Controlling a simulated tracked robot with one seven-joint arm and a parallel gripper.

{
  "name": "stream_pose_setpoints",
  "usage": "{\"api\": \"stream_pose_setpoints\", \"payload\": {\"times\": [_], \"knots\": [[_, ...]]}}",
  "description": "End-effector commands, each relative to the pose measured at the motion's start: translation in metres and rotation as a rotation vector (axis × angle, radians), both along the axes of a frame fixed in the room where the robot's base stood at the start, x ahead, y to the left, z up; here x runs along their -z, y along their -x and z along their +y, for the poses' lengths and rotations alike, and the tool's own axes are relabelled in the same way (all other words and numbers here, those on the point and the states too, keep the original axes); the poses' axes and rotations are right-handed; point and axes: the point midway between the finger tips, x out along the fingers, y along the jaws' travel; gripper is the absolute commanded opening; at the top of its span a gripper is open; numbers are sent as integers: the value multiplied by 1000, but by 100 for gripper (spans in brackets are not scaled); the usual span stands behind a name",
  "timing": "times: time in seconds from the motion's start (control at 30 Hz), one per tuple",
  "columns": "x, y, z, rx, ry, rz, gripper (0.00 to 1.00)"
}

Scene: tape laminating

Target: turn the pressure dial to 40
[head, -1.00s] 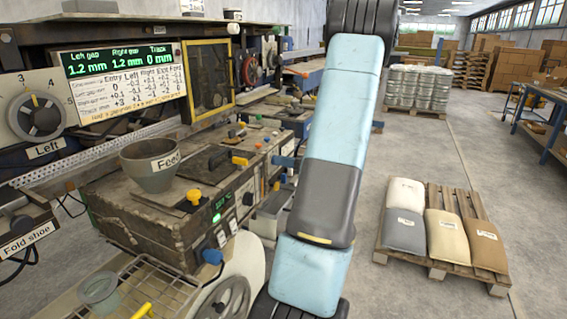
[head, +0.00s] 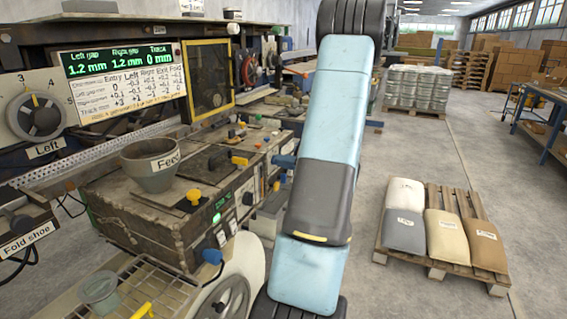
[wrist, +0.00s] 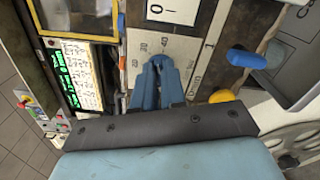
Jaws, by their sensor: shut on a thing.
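In the wrist view my gripper (wrist: 159,66) has blue fingers closed together over a pale scale plate (wrist: 185,50) with printed numbers, among them 20, 30 and 40. The fingers are shut on the pressure dial's knob, which they almost wholly cover. Its pointer is hidden, so I cannot read its setting. The numbers fan out just beyond the fingertips. In the head view my arm crosses the middle of the picture, and the gripper and dial do not show clearly.
A blue handle (wrist: 247,58) and a yellow knob (wrist: 221,96) are close to the right of the gripper. The head view shows a grey Feed funnel (head: 151,165), a gap display (head: 117,63) and a pallet of sacks (head: 436,266) on open floor.

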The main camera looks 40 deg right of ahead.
Motion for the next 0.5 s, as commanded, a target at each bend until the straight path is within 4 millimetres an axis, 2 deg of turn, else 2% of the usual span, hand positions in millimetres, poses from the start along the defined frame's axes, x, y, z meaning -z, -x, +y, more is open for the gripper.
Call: {"api": "stream_pose_setpoints", "payload": {"times": [0.2,0.5], "knots": [[3,1,-2,5,-150,68,0],[4,1,-2,6,-278,121,0]]}}
